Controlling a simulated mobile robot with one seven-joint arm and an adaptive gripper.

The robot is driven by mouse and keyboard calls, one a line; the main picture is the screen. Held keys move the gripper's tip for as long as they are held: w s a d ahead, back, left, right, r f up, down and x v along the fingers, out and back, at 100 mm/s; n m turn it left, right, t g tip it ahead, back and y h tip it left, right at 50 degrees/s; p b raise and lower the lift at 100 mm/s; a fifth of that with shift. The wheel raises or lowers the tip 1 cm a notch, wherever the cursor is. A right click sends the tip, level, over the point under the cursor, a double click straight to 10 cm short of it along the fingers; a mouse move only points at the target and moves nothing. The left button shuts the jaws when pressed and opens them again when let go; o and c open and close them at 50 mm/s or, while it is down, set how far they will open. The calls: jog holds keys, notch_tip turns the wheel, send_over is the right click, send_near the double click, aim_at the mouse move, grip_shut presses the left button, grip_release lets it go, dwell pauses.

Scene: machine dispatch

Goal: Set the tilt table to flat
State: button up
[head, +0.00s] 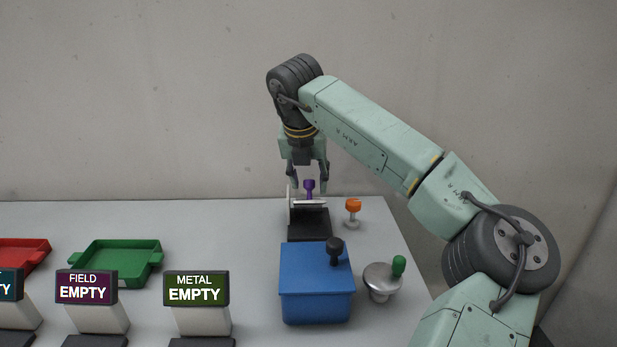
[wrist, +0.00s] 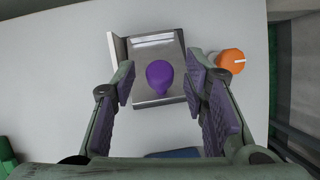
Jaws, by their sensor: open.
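The tilt table stands at the back right of the bench, with a dark base (head: 308,226) and a thin pale plate (head: 309,204). A purple knob (head: 309,187) stands up at it. In the wrist view the plate (wrist: 147,50) is shiny grey metal with a raised wall on its left, and the purple knob (wrist: 160,75) is in front of it. I cannot tell the plate's exact tilt. My gripper (head: 308,182) points down, open, directly above the table, with its fingers on either side of the knob. In the wrist view, gaps show between the fingers (wrist: 163,84) and the knob.
An orange dial (head: 353,206) stands close right of the tilt table. In front are a blue box (head: 316,300) with a black knob and a metal dome (head: 378,280) with a green handle. A green tray (head: 116,262) and sign stands are left. Bench between is clear.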

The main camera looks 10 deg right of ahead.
jog(key=shift+c, duration=0.3)
grip_shut()
dwell(0.5)
